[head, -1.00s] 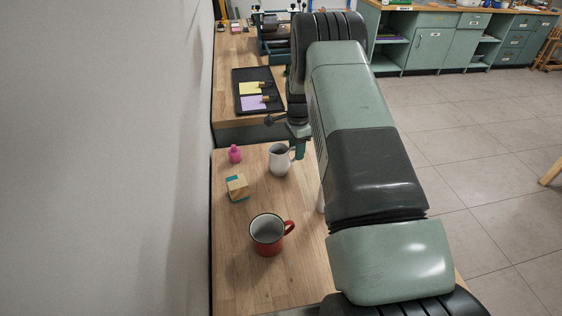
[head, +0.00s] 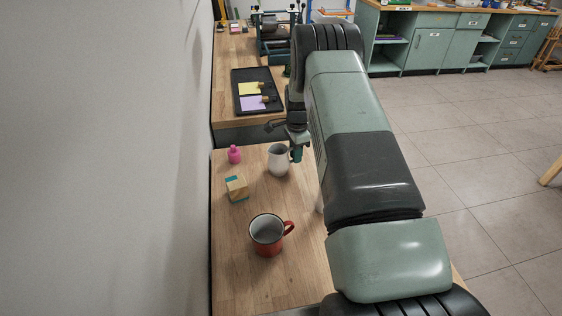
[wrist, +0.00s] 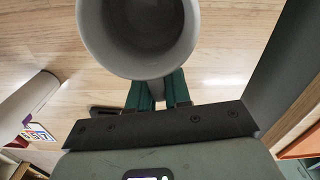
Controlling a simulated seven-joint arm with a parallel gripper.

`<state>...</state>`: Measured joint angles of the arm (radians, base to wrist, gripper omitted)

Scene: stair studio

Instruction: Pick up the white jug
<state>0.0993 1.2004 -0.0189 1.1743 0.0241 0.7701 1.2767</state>
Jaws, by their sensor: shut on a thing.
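The white jug (head: 278,161) stands upright near the far end of the wooden table in the head view, and I cannot tell whether its base touches the table. In the wrist view the jug's round open mouth and rim (wrist: 88,40) fill the upper middle, and it looks empty inside. My gripper (wrist: 157,95) has its green fingers shut on the jug's handle, on the near side of the jug in that view. In the head view my gripper (head: 297,153) is at the jug's right side, partly hidden by my arm.
A red mug (head: 267,235) stands nearer on the wooden table (head: 240,275). A patterned block (head: 236,188) and a small pink bottle (head: 234,154) are left of the jug. A black tray (head: 243,82) lies on the farther bench. A wall runs along the left.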

